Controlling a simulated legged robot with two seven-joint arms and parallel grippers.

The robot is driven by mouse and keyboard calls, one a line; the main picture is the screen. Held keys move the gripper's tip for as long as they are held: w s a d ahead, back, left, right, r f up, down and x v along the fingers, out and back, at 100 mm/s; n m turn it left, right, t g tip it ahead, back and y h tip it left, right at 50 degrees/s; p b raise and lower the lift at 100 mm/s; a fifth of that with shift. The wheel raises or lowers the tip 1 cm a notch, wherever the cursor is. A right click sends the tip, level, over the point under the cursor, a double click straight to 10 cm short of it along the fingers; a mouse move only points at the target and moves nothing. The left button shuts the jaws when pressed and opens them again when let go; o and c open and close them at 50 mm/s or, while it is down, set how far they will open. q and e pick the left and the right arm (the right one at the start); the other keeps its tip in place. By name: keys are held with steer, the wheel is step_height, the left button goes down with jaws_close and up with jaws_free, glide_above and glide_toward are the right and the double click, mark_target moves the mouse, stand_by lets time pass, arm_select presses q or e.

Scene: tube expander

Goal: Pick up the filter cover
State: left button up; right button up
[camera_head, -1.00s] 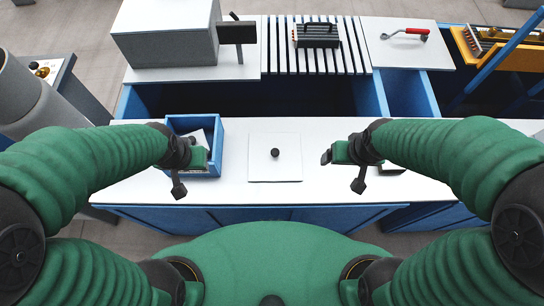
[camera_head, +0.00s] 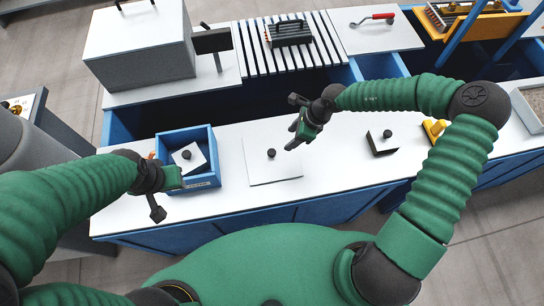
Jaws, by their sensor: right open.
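A flat white square plate with a black knob (camera_head: 262,174) lies on the white worktop, in the middle; it looks like the filter cover. A similar knobbed plate (camera_head: 184,162) lies tilted in a blue box on the left. A third, with a dark edge (camera_head: 379,149), sits on the right. I cannot tell for sure which is the filter cover. My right gripper (camera_head: 292,136) is open and empty, above and just right of the middle plate's knob, apart from it. My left gripper (camera_head: 176,182) is by the blue box's front left side; its fingers are not clear.
The blue box (camera_head: 206,180) stands on the worktop (camera_head: 235,205). A yellow part (camera_head: 435,129) is at the right. Behind are a grey box (camera_head: 140,55), a slatted rack with a black-handled block (camera_head: 289,33), and a red-handled tool (camera_head: 375,18). Open worktop lies around the middle plate.

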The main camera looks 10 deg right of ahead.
glide_toward(274, 151)
steer(key=f, duration=0.1)
steer(key=a+f, duration=0.3)
steer(key=f, duration=0.1)
steer(key=shift+w+a+p, duration=0.35)
steer(key=shift+a, duration=0.05)
steer(key=x, duration=0.2)
steer(key=shift+d+f, duration=0.1)
steer(key=shift+f, duration=0.3)
steer(key=shift+w+d+f, duration=0.1)
steer(key=shift+d+f, duration=0.1)
steer(key=shift+f, duration=0.1)
steer(key=shift+d+f, duration=0.1)
steer(key=shift+d, duration=0.2)
steer(key=shift+a, duration=0.15)
steer(key=c, duration=0.5)
steer(key=shift+a, duration=0.35)
jaws_close()
arm_select(q)
steer(key=shift+w+a+r, duration=0.2)
steer(key=shift+a+r, duration=0.1)
steer(key=shift+a, duration=0.35)
steer(key=shift+d, duration=0.1)
arm_select(e)
steer(key=shift+d, duration=0.15)
